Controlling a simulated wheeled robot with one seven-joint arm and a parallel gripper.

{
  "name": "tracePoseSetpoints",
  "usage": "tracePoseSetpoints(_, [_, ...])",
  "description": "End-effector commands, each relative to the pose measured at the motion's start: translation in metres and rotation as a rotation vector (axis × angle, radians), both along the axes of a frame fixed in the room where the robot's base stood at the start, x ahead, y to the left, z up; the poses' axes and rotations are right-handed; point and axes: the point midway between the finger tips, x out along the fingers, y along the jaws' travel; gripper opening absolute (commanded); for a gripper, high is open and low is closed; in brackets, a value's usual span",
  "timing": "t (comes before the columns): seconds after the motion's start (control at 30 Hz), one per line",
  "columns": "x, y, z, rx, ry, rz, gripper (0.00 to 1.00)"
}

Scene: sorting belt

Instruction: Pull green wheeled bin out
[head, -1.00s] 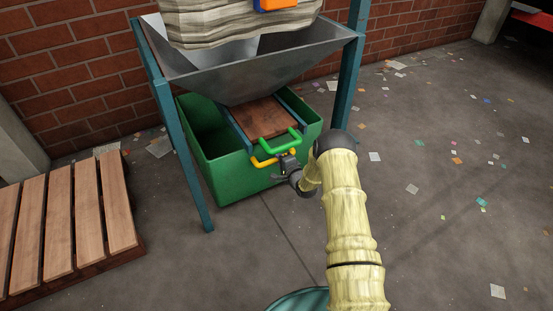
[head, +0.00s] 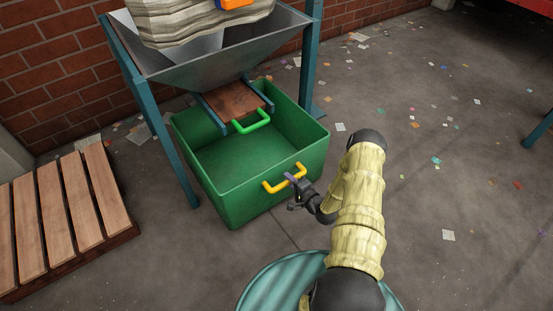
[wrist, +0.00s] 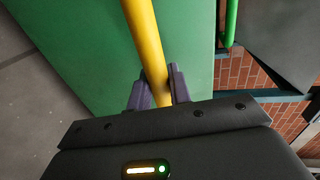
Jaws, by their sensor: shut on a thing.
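The green wheeled bin (head: 250,160) stands on the floor, partly out from under the grey metal hopper (head: 205,55). Its inside looks empty, and its wheels are hidden. A yellow handle (head: 272,187) is on its front wall. My gripper (head: 293,180) is shut on this handle. In the wrist view, the two dark fingers of my gripper (wrist: 157,90) sit on either side of the yellow bar (wrist: 146,42), with the bin's green wall (wrist: 85,45) behind it. A brown slide plate with a green handle (head: 250,123) hangs under the hopper, above the bin's back part.
The hopper's blue legs (head: 165,140) stand to the left and right of the bin. A wooden pallet (head: 65,215) lies at the left. Paper scraps litter the floor. The floor (head: 410,150) to the right is open. A teal rounded surface shows at the bottom.

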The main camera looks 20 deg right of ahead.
Motion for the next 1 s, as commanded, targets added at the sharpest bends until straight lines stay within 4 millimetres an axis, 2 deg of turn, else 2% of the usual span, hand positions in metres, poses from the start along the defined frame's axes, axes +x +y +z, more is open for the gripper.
tracePoseSetpoints(0.03, [-0.015, -0.005, 0.004, 0.003, 0.005, -0.003, 0.0])
tracePoseSetpoints(0.1, [-0.031, -0.01, 0.003, 0.003, 0.004, -0.003, 0.0])
tracePoseSetpoints(0.3, [-0.059, -0.019, 0.001, 0.001, 0.0, 0.001, 0.0])
tracePoseSetpoints(0.47, [-0.067, -0.021, 0.0, -0.001, -0.001, 0.002, 0.0])
tracePoseSetpoints(0.77, [-0.068, -0.023, -0.001, -0.002, -0.002, -0.001, 0.0])
tracePoseSetpoints(0.8, [-0.068, -0.024, -0.001, -0.002, -0.002, -0.002, 0.24])
tracePoseSetpoints(0.87, [-0.068, -0.024, -0.001, -0.001, -0.001, -0.003, 0.35])
tracePoseSetpoints(0.9, [-0.068, -0.025, -0.001, -0.001, -0.002, -0.004, 0.39])
tracePoseSetpoints(1.0, [-0.068, -0.026, 0.0, -0.002, -0.002, -0.006, 0.39])
